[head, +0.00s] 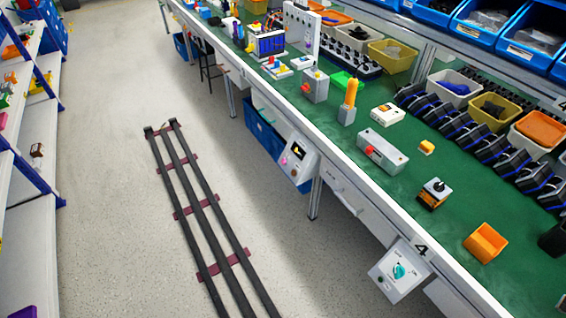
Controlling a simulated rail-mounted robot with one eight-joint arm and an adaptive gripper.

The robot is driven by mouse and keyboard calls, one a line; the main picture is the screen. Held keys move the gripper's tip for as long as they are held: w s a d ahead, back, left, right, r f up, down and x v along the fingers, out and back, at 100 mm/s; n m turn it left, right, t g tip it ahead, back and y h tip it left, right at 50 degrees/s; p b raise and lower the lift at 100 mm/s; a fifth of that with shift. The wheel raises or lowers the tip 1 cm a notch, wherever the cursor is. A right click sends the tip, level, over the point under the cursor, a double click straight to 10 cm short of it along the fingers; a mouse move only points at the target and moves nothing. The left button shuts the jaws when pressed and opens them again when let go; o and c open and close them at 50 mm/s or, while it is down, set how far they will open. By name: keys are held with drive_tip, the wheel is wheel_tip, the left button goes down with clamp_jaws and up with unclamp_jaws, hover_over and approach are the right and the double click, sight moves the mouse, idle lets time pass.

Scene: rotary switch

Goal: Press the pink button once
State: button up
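A long grey box (392,158) sits on the green bench top right of the middle. A small reddish-pink button (369,150) shows on its front-left face. A smaller grey box (315,86) farther back also has a small red button (306,87). My gripper is not in view.
A second panel with a teal rotary knob (399,271) hangs from the bench front. Dark floor rails (206,225) run along the aisle; shelves line the left.

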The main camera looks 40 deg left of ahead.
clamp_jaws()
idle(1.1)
